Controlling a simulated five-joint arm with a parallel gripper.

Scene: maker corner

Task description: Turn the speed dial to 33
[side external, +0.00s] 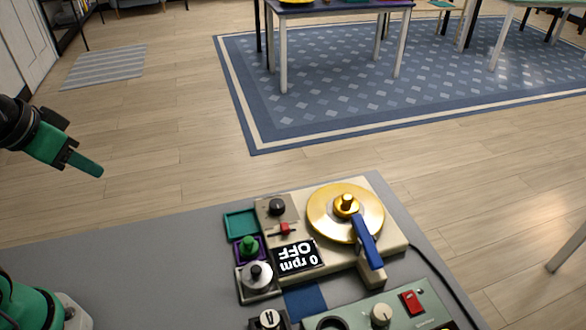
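A turntable with a gold platter (325,217) and a blue arm (368,243) stands on the grey table at the lower middle. A black knob (277,207) sits at its far left corner and looks like the speed dial; its markings are too small to read. A display (297,257) on it reads "0 rpm OFF", upside down in this view. My gripper (92,169) is in the air at the far left, well away from the turntable, its green finger pointing right and down. Only one finger shows clearly, so its opening cannot be judged. Nothing is seen held.
A green knob (249,245), a silver knob (257,275) and a teal tray (240,222) sit left of the turntable. A pale green panel (352,321) with a red switch (412,301) is in front. The table's left part is clear.

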